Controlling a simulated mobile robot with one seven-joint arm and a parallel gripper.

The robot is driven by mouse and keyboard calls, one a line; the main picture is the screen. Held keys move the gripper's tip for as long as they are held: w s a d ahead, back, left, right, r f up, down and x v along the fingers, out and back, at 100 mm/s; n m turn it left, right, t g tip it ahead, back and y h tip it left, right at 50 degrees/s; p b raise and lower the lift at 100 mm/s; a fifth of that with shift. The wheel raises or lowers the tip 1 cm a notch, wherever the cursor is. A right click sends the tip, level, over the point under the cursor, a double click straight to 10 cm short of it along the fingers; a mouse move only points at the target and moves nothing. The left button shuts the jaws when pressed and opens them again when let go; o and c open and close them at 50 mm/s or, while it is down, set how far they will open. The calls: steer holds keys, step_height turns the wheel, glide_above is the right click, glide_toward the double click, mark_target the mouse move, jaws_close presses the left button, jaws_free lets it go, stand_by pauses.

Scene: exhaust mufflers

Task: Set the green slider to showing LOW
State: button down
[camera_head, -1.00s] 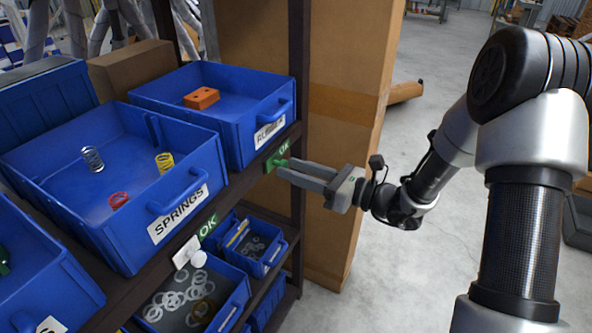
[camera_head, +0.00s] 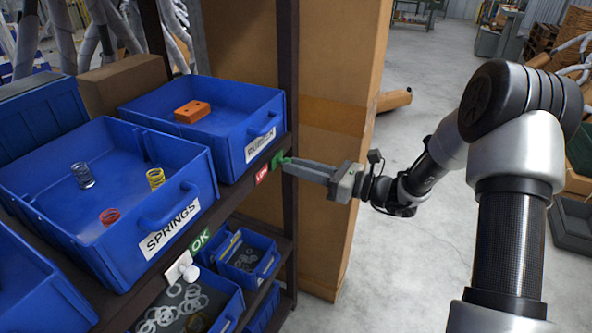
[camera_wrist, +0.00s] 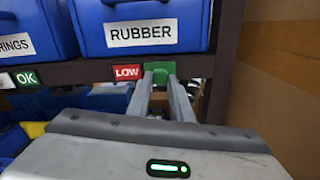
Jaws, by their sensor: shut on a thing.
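The green slider (camera_head: 279,160) sits on the shelf edge under the RUBBER bin. It also shows in the wrist view (camera_wrist: 159,69), with a red LOW label (camera_wrist: 127,72) uncovered just to its left. The LOW label is also visible in the head view (camera_head: 262,174). My gripper (camera_head: 288,162) reaches in from the right, its fingers shut on the green slider's knob. In the wrist view the fingertips (camera_wrist: 160,80) meet at the slider. No OK sign shows beside this slider; the slider covers that part.
The blue RUBBER bin (camera_head: 230,148) holds an orange block (camera_head: 192,112). The SPRINGS bin (camera_head: 100,215) stands left of it. A white slider (camera_head: 181,268) beside a green OK sign (camera_head: 200,240) is on the same shelf edge. A tall cardboard box (camera_head: 340,150) stands right of the shelf.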

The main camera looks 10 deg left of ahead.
steer(key=shift+w+d, duration=0.15)
steer(key=shift+w, duration=0.05)
steer(key=c, duration=1.6)
jaws_free()
steer(key=shift+o, duration=0.2)
steer(key=p+v, duration=0.1)
steer(key=v, duration=1.6)
steer(key=shift+s+d, duration=0.15)
